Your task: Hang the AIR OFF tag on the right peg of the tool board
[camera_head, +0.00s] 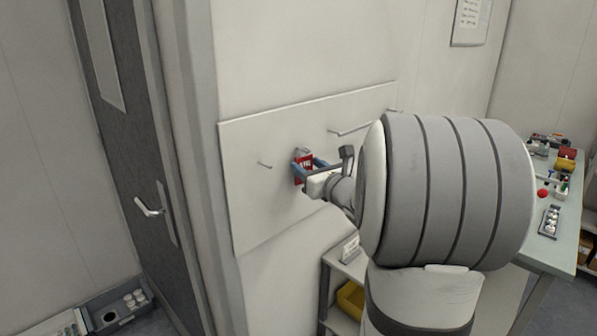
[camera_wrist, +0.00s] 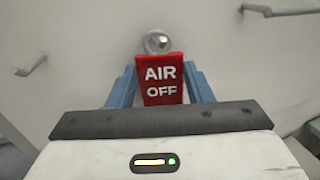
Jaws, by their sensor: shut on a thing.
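My gripper (camera_head: 307,166) is shut on the red AIR OFF tag (camera_wrist: 162,72), with a blue finger on each side of it. The tag is upright with its lettering facing the wrist camera. In the head view the tag (camera_head: 303,174) is in front of the pale tool board (camera_head: 262,215), between a short left peg (camera_head: 265,165) and a longer peg (camera_head: 350,130) to its right. In the wrist view a round grey metal piece (camera_wrist: 158,42) shows just above the tag; I cannot tell whether it belongs to the tag. The gap to the board is unclear.
Another peg end (camera_head: 391,110) shows near the board's upper right, partly behind my arm. A door with a handle (camera_head: 149,208) is at left. A low shelf holds a yellow bin (camera_head: 351,298) below the board. A cluttered workbench (camera_head: 556,245) stands at right.

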